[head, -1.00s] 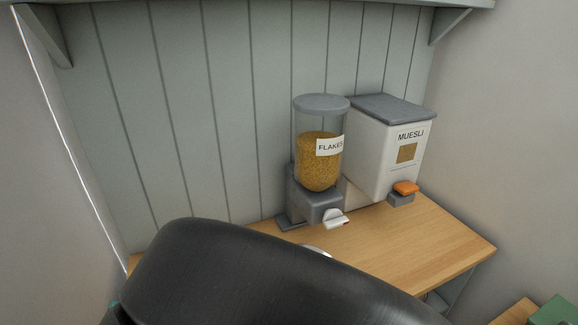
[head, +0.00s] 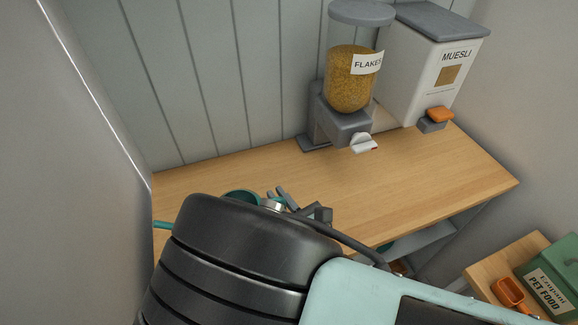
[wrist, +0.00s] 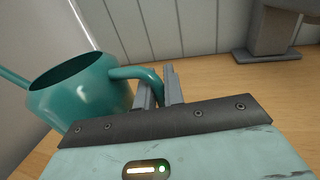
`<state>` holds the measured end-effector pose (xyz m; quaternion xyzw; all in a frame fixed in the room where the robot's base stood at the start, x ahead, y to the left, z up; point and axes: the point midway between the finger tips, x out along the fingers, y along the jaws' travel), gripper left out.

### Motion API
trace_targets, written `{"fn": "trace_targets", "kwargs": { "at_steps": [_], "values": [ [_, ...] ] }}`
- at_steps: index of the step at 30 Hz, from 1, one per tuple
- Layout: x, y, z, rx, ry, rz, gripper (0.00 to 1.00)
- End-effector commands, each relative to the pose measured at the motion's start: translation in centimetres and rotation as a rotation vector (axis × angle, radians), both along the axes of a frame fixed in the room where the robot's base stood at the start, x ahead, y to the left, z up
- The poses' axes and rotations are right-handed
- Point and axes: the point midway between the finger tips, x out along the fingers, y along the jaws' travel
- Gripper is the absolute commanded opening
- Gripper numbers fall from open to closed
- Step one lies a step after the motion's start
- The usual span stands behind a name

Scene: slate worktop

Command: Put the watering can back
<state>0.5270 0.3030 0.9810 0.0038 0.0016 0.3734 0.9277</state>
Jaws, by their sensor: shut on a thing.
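The teal watering can (wrist: 85,95) shows at the left of the wrist view, its open top facing up and its spout pointing left. Its curved handle runs right to my gripper (wrist: 160,88), whose grey fingers are shut on it. In the head view only part of the watering can (head: 240,193) and its spout (head: 163,225) show past my arm, by the left end of the wooden counter. My gripper (head: 290,200) is partly hidden there. The can's base is hidden, so I cannot tell whether it touches the counter.
A flakes dispenser (head: 350,85) and a muesli dispenser (head: 428,70) stand at the back right of the wooden counter (head: 440,185). The middle is clear. Walls close in left and behind. A green pet food box (head: 553,275) and an orange scoop (head: 509,293) sit lower right.

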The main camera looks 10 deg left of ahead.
Motion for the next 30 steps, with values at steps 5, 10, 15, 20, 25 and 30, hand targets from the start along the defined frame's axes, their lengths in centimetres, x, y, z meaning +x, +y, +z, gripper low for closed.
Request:
{"fn": "trace_targets", "kwargs": {
  "at_steps": [5, 10, 15, 20, 25, 30],
  "values": [
    [0.0, 0.0, -2.0, 0.002, -0.001, 0.001, 0.00],
    [0.0, 0.0, -2.4, 0.002, -0.001, -0.001, 0.00],
    [0.0, 0.0, -2.5, 0.002, -0.001, 0.000, 0.00],
    [0.0, 0.0, -2.7, -0.001, -0.001, 0.000, 0.24],
    [0.0, 0.0, -2.7, 0.000, 0.000, 0.000, 0.32],
    [0.0, 0.0, -2.5, 0.000, 0.000, 0.000, 0.32]
  ]
}}
